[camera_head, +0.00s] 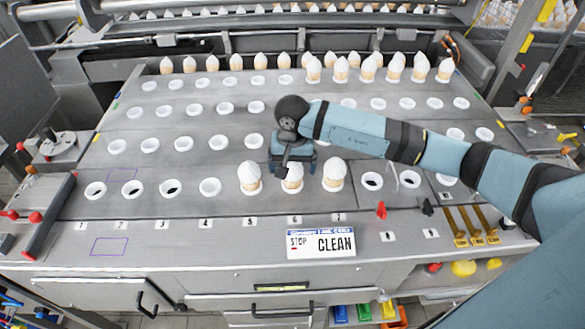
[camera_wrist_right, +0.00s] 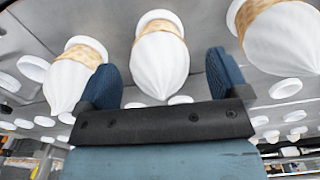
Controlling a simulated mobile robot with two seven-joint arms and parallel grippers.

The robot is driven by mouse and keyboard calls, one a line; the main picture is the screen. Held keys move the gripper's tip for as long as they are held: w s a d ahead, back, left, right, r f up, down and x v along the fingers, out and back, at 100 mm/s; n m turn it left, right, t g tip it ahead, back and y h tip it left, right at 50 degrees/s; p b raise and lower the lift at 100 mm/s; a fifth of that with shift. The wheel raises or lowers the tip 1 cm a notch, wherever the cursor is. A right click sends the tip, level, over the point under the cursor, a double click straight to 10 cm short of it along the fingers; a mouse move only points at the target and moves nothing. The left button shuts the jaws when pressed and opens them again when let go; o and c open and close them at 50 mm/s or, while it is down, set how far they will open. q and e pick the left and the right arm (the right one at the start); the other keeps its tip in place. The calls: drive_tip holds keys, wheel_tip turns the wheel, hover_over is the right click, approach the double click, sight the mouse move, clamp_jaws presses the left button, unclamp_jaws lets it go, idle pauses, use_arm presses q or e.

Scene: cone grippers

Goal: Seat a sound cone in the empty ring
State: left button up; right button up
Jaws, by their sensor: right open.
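Three white cones with tan bands stand in the front row of the grey panel: a left cone (camera_head: 250,178), a middle cone (camera_head: 292,182) and a right cone (camera_head: 334,175). Empty white rings flank them in that row, including a ring (camera_head: 210,187) on the left and a ring (camera_head: 372,181) on the right. My right gripper (camera_head: 287,172) is open at the middle cone. In the right wrist view the middle cone (camera_wrist_right: 160,60) shows between the open, apart fingers (camera_wrist_right: 162,80), with a cone on either side. I see no clear damage on these cones. My left gripper is not in view.
More cones (camera_head: 313,70) stand along the back row. Rows of empty rings (camera_head: 134,112) fill the panel between. A STOP/CLEAN sign (camera_head: 321,243) is on the front edge, with a red clip (camera_head: 381,210) and yellow levers (camera_head: 470,228) to the right. My right arm crosses the panel's right half.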

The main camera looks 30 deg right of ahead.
wheel_tip(320, 180, up, 12)
drive_tip(key=b, duration=0.1)
drive_tip(key=shift+r+b, duration=0.25)
drive_tip(key=shift+b, duration=0.1)
idle(0.4)
